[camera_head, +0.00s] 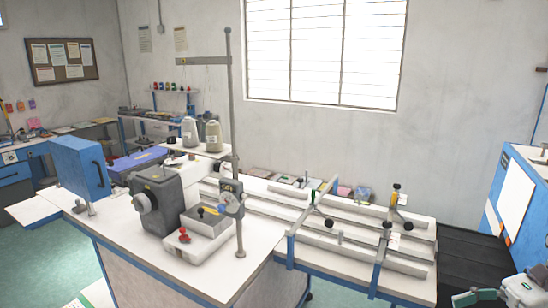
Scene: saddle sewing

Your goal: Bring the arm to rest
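Part of what looks like my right arm shows at the bottom right corner of the head view, pale grey with green-grey parts. A green-grey piece at its left end may be my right gripper (474,297). It is cut off by the frame's lower edge, so I cannot tell whether it is open or shut. It appears over the dark floor area, apart from the workbench. I see nothing held there. My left arm and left gripper are out of view.
A white-topped workbench (100,225) carries a grey sewing machine (160,205), thread cones (213,137) and a tall post (230,90). A lower table with rails (350,245) and clamps stands right of it. A blue-and-white cabinet (518,195) stands far right. Dark floor (465,250) lies between.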

